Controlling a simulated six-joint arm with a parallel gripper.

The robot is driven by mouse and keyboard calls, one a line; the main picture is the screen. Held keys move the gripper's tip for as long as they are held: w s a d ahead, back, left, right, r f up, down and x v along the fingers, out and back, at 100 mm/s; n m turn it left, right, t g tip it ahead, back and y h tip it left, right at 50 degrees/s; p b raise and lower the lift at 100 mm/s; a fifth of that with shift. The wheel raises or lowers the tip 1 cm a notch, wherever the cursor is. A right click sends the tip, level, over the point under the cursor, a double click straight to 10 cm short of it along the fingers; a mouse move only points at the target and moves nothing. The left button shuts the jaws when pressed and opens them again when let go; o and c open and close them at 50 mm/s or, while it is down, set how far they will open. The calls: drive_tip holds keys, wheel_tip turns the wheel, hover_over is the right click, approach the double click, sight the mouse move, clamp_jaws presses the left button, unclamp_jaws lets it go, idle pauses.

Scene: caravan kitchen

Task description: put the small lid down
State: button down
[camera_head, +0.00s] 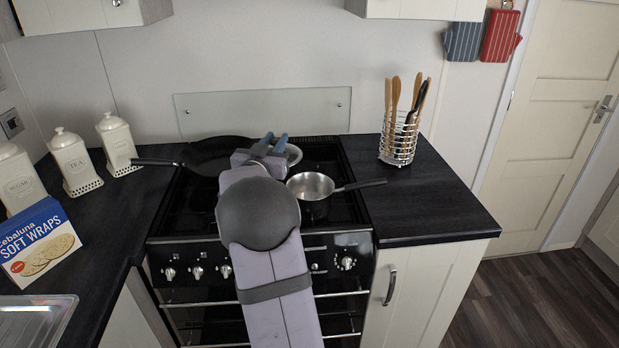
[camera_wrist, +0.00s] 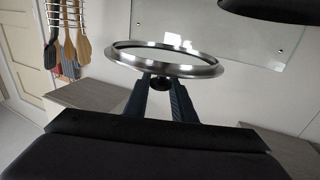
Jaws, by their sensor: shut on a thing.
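The small lid (camera_wrist: 165,60), clear glass with a steel rim, is held by its dark knob (camera_wrist: 160,84) between the two fingers of my gripper (camera_wrist: 160,95). In the head view, my gripper (camera_head: 272,142) is over the back of the hob, and part of the lid (camera_head: 295,154) shows to its right. My arm hides the rest of the lid there. A small steel saucepan (camera_head: 310,186) stands uncovered on the hob, front right of the lid, its handle pointing right. I cannot tell the lid's exact height above the hob.
A dark frying pan (camera_head: 205,157) sits at the back left of the hob. A wire utensil holder (camera_head: 397,145) stands on the right worktop (camera_head: 430,205), which is clear towards the front. Canisters (camera_head: 117,145) and a wraps box (camera_head: 40,243) stand on the left.

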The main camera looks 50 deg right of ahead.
drive_tip(key=s+d+r+m+g+h, duration=0.1)
drive_tip(key=s+d+r+m+g, duration=0.1)
drive_tip(key=s+d+g, duration=0.4)
wheel_tip(320, 180, down, 10)
drive_tip(key=s+a+t+p, duration=0.1)
drive_tip(key=s+p, duration=0.1)
drive_tip(key=shift+m+t+h, duration=0.3)
drive_tip(key=shift+m+t, duration=0.1)
drive_tip(key=shift+w+f, duration=0.1)
drive_tip(key=shift+f, duration=0.1)
drive_tip(key=shift+f+b, duration=0.35)
drive_tip(key=shift+b, duration=0.05)
drive_tip(key=c, duration=1.5)
unclamp_jaws()
drive_tip(key=shift+r, duration=0.1)
